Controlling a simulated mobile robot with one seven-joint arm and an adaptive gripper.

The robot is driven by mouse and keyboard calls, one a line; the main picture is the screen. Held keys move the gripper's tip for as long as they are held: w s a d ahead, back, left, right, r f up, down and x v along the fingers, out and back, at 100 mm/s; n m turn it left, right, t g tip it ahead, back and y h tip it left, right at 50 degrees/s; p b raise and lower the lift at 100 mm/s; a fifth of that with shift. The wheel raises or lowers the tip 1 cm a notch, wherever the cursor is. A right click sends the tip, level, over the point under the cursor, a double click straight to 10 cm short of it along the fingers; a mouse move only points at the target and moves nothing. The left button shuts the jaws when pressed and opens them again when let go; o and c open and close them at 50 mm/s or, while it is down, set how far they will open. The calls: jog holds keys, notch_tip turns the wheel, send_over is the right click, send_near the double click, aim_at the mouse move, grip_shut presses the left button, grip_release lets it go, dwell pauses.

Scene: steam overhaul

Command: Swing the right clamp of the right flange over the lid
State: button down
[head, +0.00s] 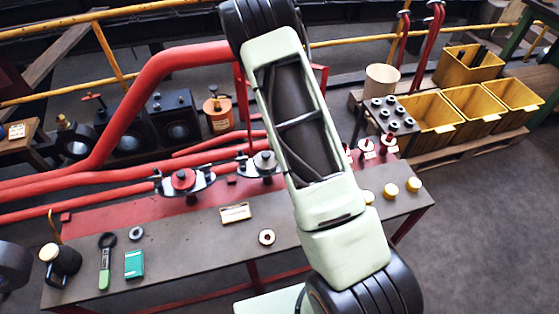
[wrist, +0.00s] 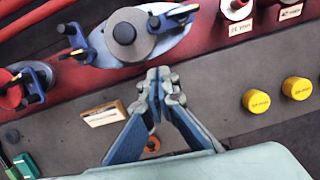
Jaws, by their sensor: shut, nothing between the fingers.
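The right flange is a pale oval plate with a round grey lid and black knob (wrist: 124,34), seen at the top of the wrist view; the lid also shows in the head view (head: 265,161). Its right clamp (wrist: 172,17) is blue with a dark, yellow-marked bar, at the plate's right end beside the lid. Its left clamp (wrist: 76,42) stands at the other end. My gripper (wrist: 160,75) is shut and empty, its tips below and apart from the right clamp in the picture. In the head view my arm hides the gripper and the right clamp.
The left flange with a red lid (head: 183,179) is on the left. A label plate (head: 235,213) and a ring (head: 267,237) lie on the bench. Yellow caps (wrist: 256,101) stand to the right. A green-handled tool (head: 105,265) and teal box (head: 134,264) lie at the left.

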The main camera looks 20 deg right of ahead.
jog(key=shift+v, duration=2.3)
